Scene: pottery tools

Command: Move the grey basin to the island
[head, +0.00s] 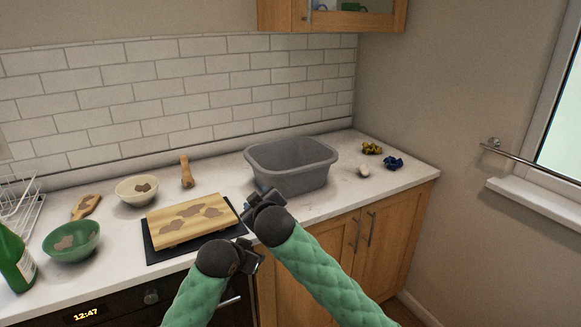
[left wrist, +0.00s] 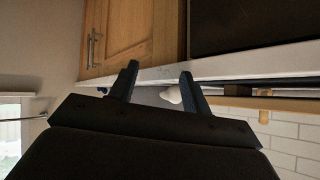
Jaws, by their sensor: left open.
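The grey basin (head: 290,172) stands upright on the white counter, right of the cutting board, and looks empty. My right gripper (head: 262,196) is in front of the basin's near left corner; I cannot tell whether it touches, nor how its jaws stand. My left gripper (head: 248,258) is lower, at the counter's front edge below the board, apart from the basin. In the left wrist view its two fingers (left wrist: 160,88) are spread with nothing held between them. The island is not in view.
A wooden board (head: 190,220) lies on a dark hob (head: 152,245). Left are a green bowl (head: 70,243), a cream bowl (head: 137,190) and a green bottle (head: 15,262). Yellow (head: 371,148) and blue (head: 393,163) items lie right of the basin. Wooden cabinets (head: 380,235) stand below.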

